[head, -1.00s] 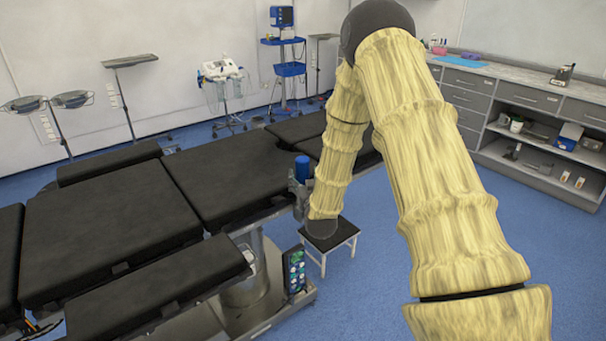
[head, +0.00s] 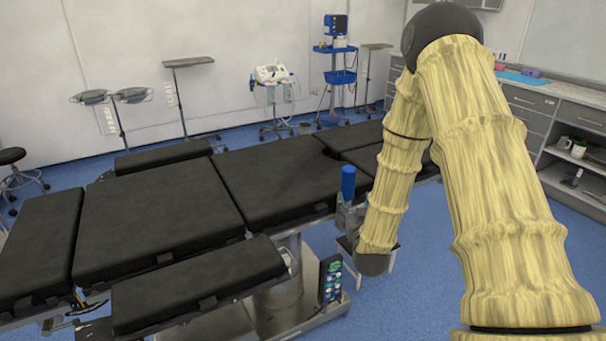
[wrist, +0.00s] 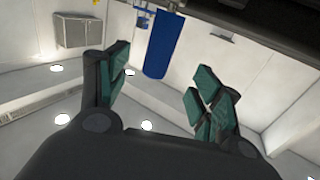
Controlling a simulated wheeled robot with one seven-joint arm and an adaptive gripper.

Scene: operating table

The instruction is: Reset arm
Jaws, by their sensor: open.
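My gripper (wrist: 160,66) shows in the wrist view with its two green-padded fingers spread apart and nothing between the pads. A blue cylinder (wrist: 163,45) appears beyond the fingers in that view, close to a dark edge along the top. In the head view a blue cylinder (head: 347,182) stands upright at the near side of the operating table (head: 160,215). My arm in its yellowish cover comes down from the upper right, and its lower end is beside that cylinder. My gripper cannot be made out clearly in the head view.
A small step stool (head: 390,262) is partly hidden behind my arm. A control panel (head: 331,278) is on the table's base. Tray stands (head: 187,62), a blue equipment cart (head: 335,78) and a round stool (head: 12,156) stand behind. Cabinets (head: 570,110) line the right.

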